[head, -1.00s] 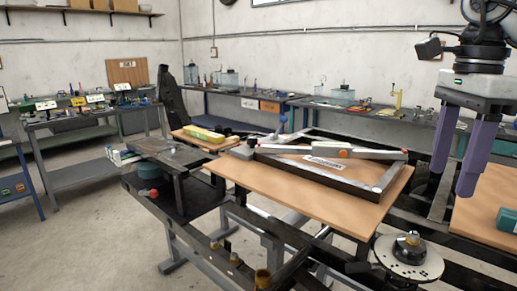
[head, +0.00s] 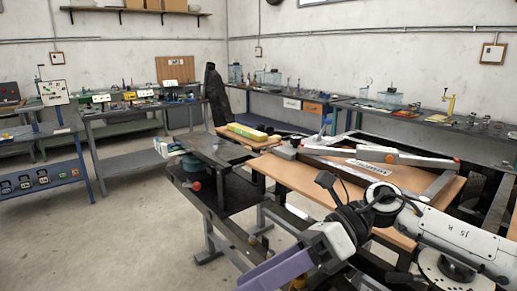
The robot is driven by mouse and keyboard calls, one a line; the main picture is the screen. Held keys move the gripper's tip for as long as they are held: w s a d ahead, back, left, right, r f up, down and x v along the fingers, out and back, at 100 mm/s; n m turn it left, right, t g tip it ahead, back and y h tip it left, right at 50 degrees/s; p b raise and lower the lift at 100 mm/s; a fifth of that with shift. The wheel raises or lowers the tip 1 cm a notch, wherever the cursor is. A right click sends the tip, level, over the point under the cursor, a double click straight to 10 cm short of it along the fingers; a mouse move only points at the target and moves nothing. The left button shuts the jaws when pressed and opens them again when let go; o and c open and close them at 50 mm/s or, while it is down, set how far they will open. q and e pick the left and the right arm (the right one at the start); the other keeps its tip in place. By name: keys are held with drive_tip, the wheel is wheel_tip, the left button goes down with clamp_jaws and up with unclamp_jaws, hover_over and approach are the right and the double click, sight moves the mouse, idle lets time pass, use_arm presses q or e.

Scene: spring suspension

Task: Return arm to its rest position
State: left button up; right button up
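My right arm (head: 455,240) comes in from the right edge, low across the picture. It ends in my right gripper (head: 275,272), whose purple fingers point down and left in front of the workbench. The fingers overlap and run to the bottom edge, so the gap between them cannot be judged. I see nothing held in the visible part. My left gripper is not in view.
A yellow block (head: 247,132) lies on the bench beyond. A dark metal table (head: 222,152) stands left of the board. A round metal disc (head: 440,270) is partly behind my arm. Benches with small items line the walls. The floor (head: 120,230) at left is clear.

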drive_tip(key=w+a+m+t+y, duration=0.1)
drive_tip(key=a+m+t+y, duration=0.3)
drive_tip(key=m, duration=0.4)
drive_tip(key=w+a+m+t+y, duration=0.2)
drive_tip(key=m+t+y, duration=0.3)
drive_tip(key=m, duration=0.4)
drive_tip(key=w+d+f+m+t+h, duration=0.1)
drive_tip(key=d+f+m+t+h, duration=0.45)
drive_tip(key=f+m, duration=0.4)
drive_tip(key=w+d+f+m+t+h, duration=0.1)
drive_tip(key=d+f+m+t+h, duration=0.45)
drive_tip(key=f+m, duration=0.35)
drive_tip(key=s+d+f+m+g+h, duration=0.3)
drive_tip(key=s+d+f+m, duration=0.3)
drive_tip(key=s+f, duration=0.4)
drive_tip(key=s+d+f+m+g+h, duration=0.4)
drive_tip(key=s+d+f+m+h, duration=0.1)
drive_tip(key=s+f, duration=0.5)
wheel_tip(320, 180, down, 2)
drive_tip(key=shift+d+f+m, duration=0.15)
drive_tip(key=shift+d+m, duration=0.3)
drive_tip(key=shift+d, duration=0.15)
drive_tip(key=shift+w, duration=0.1)
